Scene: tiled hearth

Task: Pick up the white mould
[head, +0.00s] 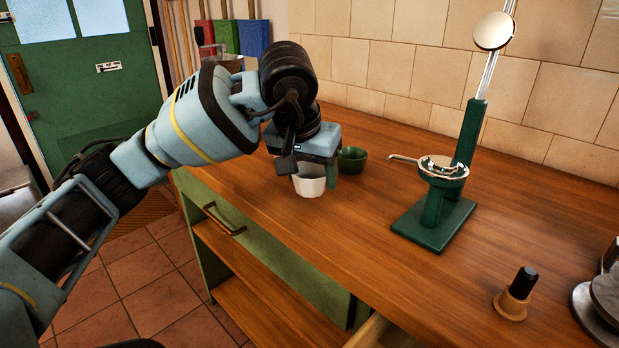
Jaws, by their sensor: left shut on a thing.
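The white mould (309,183) is a small white cup shape near the left edge of the wooden counter. My left gripper (309,172) comes down over it from above and is shut on it. The gripper's body hides the top of the mould. I cannot tell whether the mould still touches the counter. My right gripper is not in view.
A green bowl (352,159) stands just behind and right of the gripper. A green stand with a metal pan and upright (435,220) is at mid counter. The counter (330,245) is clear in front.

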